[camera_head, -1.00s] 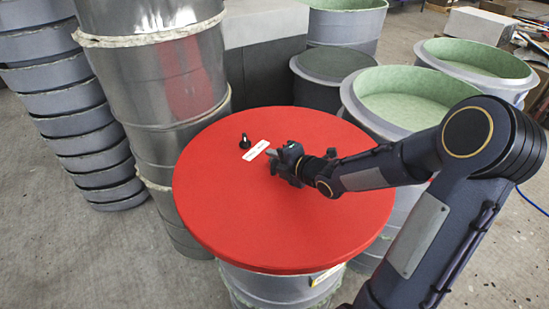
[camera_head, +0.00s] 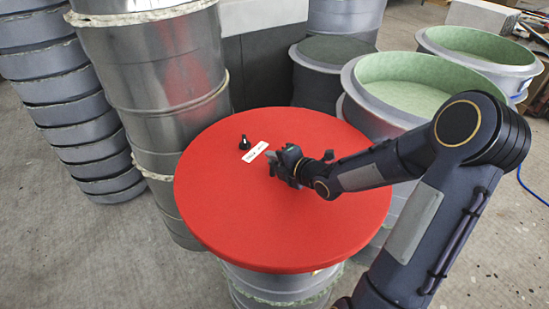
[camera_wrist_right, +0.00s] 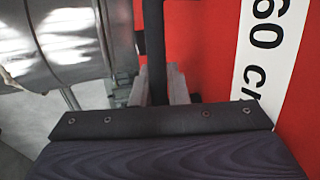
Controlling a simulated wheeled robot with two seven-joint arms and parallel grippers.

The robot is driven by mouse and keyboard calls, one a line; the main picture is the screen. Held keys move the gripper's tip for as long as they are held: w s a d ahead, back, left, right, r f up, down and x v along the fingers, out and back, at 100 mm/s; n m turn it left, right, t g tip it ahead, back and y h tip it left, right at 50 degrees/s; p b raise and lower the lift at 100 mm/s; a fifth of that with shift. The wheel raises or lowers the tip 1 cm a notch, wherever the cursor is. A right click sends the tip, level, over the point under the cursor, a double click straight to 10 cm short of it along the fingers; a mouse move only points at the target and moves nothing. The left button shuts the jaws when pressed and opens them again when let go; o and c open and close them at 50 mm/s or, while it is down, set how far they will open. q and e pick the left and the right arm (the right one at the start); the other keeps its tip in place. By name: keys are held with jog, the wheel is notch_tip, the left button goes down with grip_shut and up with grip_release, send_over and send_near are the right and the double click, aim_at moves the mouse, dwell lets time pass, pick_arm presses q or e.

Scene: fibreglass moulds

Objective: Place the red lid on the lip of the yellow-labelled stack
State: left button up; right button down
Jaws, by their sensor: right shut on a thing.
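The round red lid (camera_head: 235,215) covers the top of a grey metal stack (camera_head: 270,285) in the head view, hiding its lip. I cannot tell whether the lid touches the lip. A tiny yellow trace shows just under the lid's front right edge. The lid carries a black knob (camera_head: 244,142) and a white label (camera_head: 255,151). My right gripper (camera_head: 280,164) is over the lid's middle, shut on a dark upright handle of it. In the right wrist view this handle (camera_wrist_right: 155,45) stands between the fingers, beside the red surface (camera_wrist_right: 205,45). My left gripper is out of view.
A tall metal drum stack (camera_head: 155,75) stands close at the lid's left, with a darker ringed stack (camera_head: 85,130) beyond. Green-lined moulds (camera_head: 395,85) and (camera_head: 470,50) stand behind right. A dark drum (camera_head: 325,85) is behind. Bare floor (camera_head: 110,260) lies at front left.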

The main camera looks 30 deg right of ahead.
jog(key=shift+f+b, duration=0.3)
jog(key=shift+b, duration=0.25)
dwell(0.4)
